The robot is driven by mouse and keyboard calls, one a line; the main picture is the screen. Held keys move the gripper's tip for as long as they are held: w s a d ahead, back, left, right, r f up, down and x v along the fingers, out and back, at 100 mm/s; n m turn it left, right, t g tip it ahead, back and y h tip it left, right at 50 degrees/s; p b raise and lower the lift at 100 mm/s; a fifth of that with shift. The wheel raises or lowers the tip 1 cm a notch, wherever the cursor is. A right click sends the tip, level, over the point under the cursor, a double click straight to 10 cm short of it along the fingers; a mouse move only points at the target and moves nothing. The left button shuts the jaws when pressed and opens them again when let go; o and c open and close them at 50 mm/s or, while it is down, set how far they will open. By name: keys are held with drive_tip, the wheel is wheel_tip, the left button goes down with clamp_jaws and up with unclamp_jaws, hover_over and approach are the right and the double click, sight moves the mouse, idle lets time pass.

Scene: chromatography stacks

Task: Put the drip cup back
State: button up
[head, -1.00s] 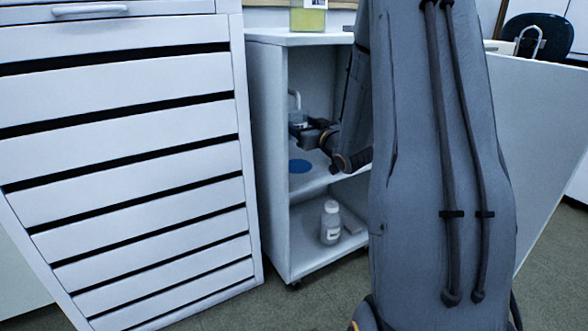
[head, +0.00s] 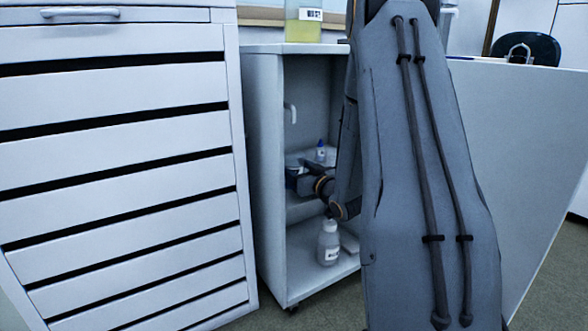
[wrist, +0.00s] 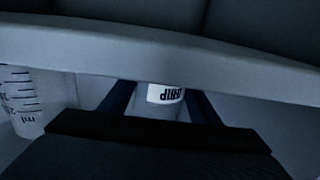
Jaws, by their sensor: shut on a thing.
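The drip cup (wrist: 165,94) is between my fingers in the wrist view, its white label reading "DRIP" upside down. My gripper (wrist: 163,105) is shut on it. In the head view my gripper (head: 296,180) is inside the open cabinet, low over the middle shelf, with the cup (head: 291,163) at its tip. I cannot tell whether the cup touches the shelf. The blue disc on that shelf is hidden now. A white spout (head: 290,113) is above the cup.
A graduated vessel (wrist: 24,98) is at the left in the wrist view. A drawer unit (head: 120,170) is left of the cabinet (head: 262,170). A yellow container (head: 303,27) stands on top.

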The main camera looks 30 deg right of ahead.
drive_tip(key=shift+f, duration=0.15)
drive_tip(key=o, duration=1.3)
drive_tip(key=shift+s+r, duration=0.2)
drive_tip(key=shift+s, duration=0.05)
drive_tip(key=s+p, duration=0.5)
drive_tip(key=s, duration=0.6)
drive_tip(key=shift+s+d, duration=0.15)
drive_tip(key=shift+s, duration=0.1)
